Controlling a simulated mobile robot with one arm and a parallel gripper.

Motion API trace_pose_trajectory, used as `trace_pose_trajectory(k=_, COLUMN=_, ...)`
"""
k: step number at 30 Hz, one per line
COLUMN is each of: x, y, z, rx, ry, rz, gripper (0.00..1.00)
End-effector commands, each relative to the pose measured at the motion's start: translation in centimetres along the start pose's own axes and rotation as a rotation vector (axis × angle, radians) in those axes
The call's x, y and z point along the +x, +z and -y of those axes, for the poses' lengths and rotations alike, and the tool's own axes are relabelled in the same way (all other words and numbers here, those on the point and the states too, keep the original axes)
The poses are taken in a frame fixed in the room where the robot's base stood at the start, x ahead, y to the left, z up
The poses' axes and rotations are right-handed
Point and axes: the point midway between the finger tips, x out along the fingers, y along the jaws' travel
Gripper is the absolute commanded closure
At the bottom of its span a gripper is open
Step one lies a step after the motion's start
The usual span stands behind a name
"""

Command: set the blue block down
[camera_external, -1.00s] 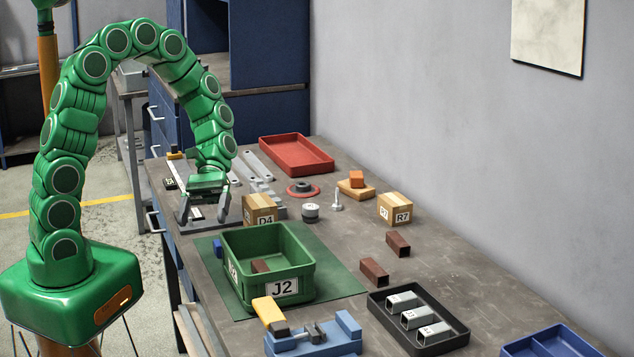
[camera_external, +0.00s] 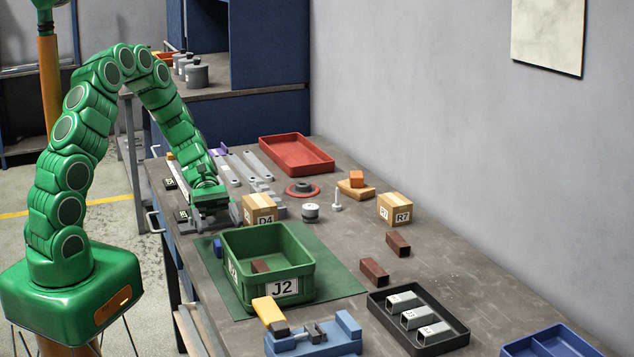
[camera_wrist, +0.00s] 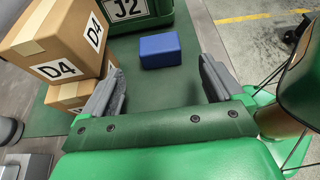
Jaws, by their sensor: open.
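The blue block (camera_external: 218,248) lies on the green mat (camera_external: 338,268), close to the left side of the green J2 bin (camera_external: 240,266), partly hidden by it in the external view. In the wrist view the blue block (camera_wrist: 160,50) sits on the mat, beyond and between my fingertips, and nothing touches it. My gripper (camera_external: 210,224) is low over the bench's left edge, behind the block and left of the D4 carton. In the wrist view my gripper (camera_wrist: 162,82) is open and empty, with its fingers spread wide.
The D4 carton (camera_external: 259,208) is close to my gripper's right; cartons crowd the left finger in the wrist view. A brown block (camera_external: 261,266) is in the bin. A blue vise-like fixture (camera_external: 315,338) and dark tray (camera_external: 440,345) are in front.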

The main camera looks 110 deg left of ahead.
Motion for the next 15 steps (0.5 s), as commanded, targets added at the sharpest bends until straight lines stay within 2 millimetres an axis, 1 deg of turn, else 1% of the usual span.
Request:
trace_pose_trajectory(k=1, x=0.5, y=0.1, z=0.1, rx=0.000, ry=-0.003, rz=0.002, gripper=0.06)
trace_pose_trajectory(k=8, x=2.0, y=0.3, z=0.1, rx=0.000, ry=-0.003, rz=0.003, gripper=0.06)
trace_pose_trajectory(k=15, x=5.2, y=0.5, z=0.1, rx=-0.001, ry=-0.005, rz=0.005, gripper=0.06)
